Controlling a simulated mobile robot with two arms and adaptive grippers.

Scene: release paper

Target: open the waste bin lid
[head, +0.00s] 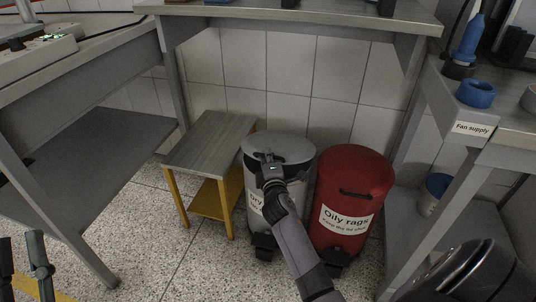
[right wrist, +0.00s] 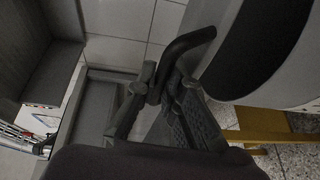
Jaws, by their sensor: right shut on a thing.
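The light grey waste bin (head: 251,187) stands on the floor with a dark rounded area on its upper front and a label half hidden by my arm. My right gripper (head: 268,160) reaches over its top. In the right wrist view, the right fingers (right wrist: 160,92) are shut on the black bent handle (right wrist: 190,41) beside the bin's dark rounded top part (right wrist: 265,50). I cannot tell whether the lid is raised. My left gripper (head: 24,262) is at the lower left, empty, with its fingers apart.
A red bin (head: 352,180) labelled "Oily rags" stands close on the right. A low grey-topped step stool (head: 213,140) with yellow legs stands on the left. Grey benches flank both sides, and a tiled wall is behind. The floor in front is mostly clear.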

